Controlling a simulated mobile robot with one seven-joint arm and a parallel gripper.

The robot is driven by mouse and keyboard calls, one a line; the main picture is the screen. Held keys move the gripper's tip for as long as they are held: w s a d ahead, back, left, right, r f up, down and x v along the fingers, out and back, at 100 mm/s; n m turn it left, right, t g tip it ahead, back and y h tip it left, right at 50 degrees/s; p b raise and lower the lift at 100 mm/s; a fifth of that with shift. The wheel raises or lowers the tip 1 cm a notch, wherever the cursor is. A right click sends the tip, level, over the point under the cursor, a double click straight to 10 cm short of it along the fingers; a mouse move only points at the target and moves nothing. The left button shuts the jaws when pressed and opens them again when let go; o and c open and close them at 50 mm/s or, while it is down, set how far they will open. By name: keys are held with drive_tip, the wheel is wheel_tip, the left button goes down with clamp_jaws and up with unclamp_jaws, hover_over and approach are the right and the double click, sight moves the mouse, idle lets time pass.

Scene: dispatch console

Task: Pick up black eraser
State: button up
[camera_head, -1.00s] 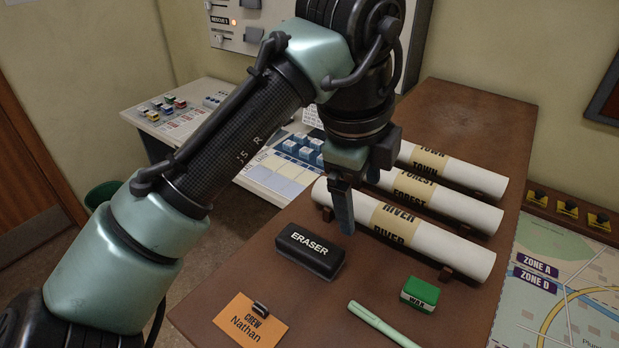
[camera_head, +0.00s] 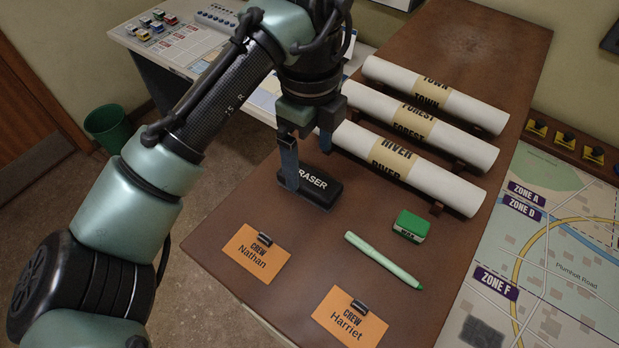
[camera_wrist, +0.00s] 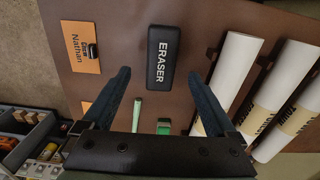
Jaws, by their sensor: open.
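The black eraser (camera_head: 323,186), a block with white lettering, lies on the brown table. In the wrist view the eraser (camera_wrist: 162,58) lies ahead of the fingertips, between their lines. My gripper (camera_head: 307,165) is open and empty, its fingers pointing down over the eraser. In the head view one finger crosses the left end of the eraser and hides part of it. The open fingers also show in the wrist view (camera_wrist: 160,80). I cannot tell whether a finger touches the eraser.
Rolled maps, with the River roll (camera_head: 407,167) nearest, lie behind the eraser.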

sight(309, 178)
wheel_tip(309, 178, down, 5)
drive_tip(key=shift+w+p, duration=0.15)
drive_tip(key=shift+p, duration=1)
clamp_jaws()
drive_tip(key=shift+r, duration=0.15)
wheel_tip(309, 178, up, 10)
drive_tip(key=b, duration=0.2)
drive_tip(key=c, duration=0.7)
unclamp_jaws()
drive_tip(key=c, duration=0.6)
drive_tip(key=shift+a, duration=0.1)
